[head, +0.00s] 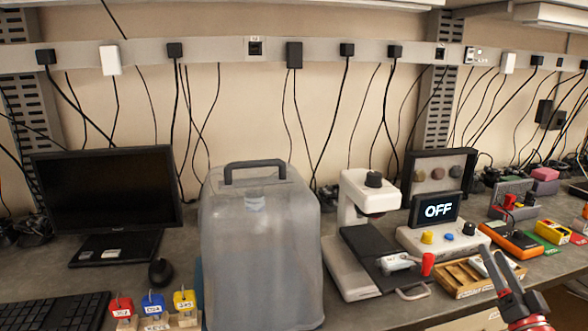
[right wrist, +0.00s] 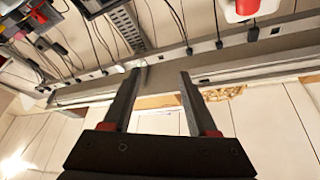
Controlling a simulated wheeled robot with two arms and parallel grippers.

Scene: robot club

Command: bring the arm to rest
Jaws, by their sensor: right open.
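My right gripper (head: 494,254) is at the lower right of the head view, its two dark fingers pointing up and apart. In the right wrist view it (right wrist: 162,78) is open, with nothing between the fingers. In the head view it overlaps the wooden tray's right end; I cannot tell how far above the bench it is. My left gripper is not in view.
A grey bench (head: 370,314) holds a translucent cover with a handle (head: 260,250), a white device (head: 365,200), a control box reading OFF (head: 438,238), and a wooden tray (head: 462,282). Colored tags (head: 153,303), a keyboard (head: 55,312) and a monitor (head: 105,200) stand left. Cables hang behind.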

